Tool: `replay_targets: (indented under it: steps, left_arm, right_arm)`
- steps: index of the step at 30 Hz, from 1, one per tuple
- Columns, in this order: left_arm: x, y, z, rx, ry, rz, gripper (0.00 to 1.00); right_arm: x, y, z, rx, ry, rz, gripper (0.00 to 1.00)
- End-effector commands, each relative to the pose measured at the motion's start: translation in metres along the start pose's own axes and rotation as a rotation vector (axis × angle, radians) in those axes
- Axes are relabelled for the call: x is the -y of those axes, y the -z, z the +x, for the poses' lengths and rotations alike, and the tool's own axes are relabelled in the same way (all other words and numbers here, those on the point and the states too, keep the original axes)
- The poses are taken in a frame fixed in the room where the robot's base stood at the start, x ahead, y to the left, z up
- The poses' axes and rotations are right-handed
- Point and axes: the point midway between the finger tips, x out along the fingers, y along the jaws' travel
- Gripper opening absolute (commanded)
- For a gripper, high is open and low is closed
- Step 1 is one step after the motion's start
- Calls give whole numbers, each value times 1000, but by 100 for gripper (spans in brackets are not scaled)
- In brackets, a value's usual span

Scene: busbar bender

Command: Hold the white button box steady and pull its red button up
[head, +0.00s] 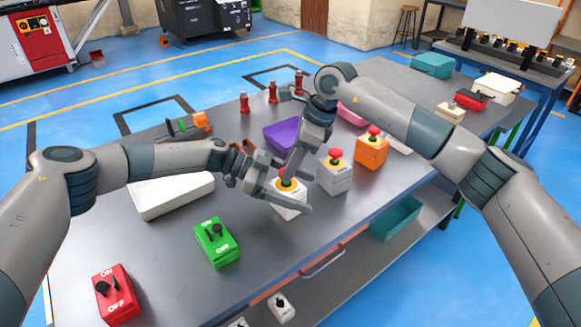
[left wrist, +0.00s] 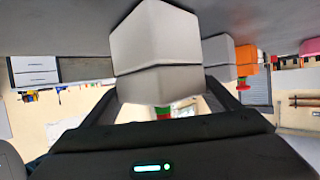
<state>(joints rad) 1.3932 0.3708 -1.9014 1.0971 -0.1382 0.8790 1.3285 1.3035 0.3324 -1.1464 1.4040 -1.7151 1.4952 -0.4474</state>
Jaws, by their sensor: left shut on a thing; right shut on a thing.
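The white button box (head: 289,211) stands on the grey table, with a yellow top. It also shows upside down in the left wrist view (left wrist: 158,50). My left gripper (head: 283,195) is shut on the box, with its near finger along the front side; the far finger is largely hidden. My right gripper (head: 288,179) comes down from above and is shut on the red button (head: 287,182), which is mostly covered by the fingers. In the left wrist view a small red and green piece (left wrist: 163,112) shows at the box's top; its detail is unclear.
A grey box (head: 335,176) and an orange box (head: 371,153), both with red buttons, stand close to the right. A green switch box (head: 217,243) and a red switch box (head: 117,295) lie front left. A purple bin (head: 281,135) is behind. The table's front edge is close.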

Motion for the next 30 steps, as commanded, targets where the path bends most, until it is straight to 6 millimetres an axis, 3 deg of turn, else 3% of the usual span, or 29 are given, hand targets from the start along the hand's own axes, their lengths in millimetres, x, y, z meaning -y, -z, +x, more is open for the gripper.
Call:
replay_targets:
  steps: [7, 8, 9, 10, 22, 30]
  left_arm:
    - [0, -3, 0, 4, 1, -2, 54]
    - [0, -3, 0, 4, 1, -3, 54]
    - [0, -3, 0, 4, 1, -3, 54]
    - [0, -3, 0, 4, 1, -3, 54]
    - [-1, -3, 0, 3, 0, -2, 54]
    - [-1, -3, 0, 3, 0, -2, 54]
  right_arm:
    - [0, -2, -2, 4, 0, 0, 0]
    - [0, -2, -2, 4, 0, -1, 35]
    - [0, -2, -2, 4, 0, -1, 45]
    - [0, -2, -2, 4, 0, -1, 48]
    - [0, -1, -4, 3, 0, 0, 48]
    - [1, -1, -31, 3, 2, 1, 48]
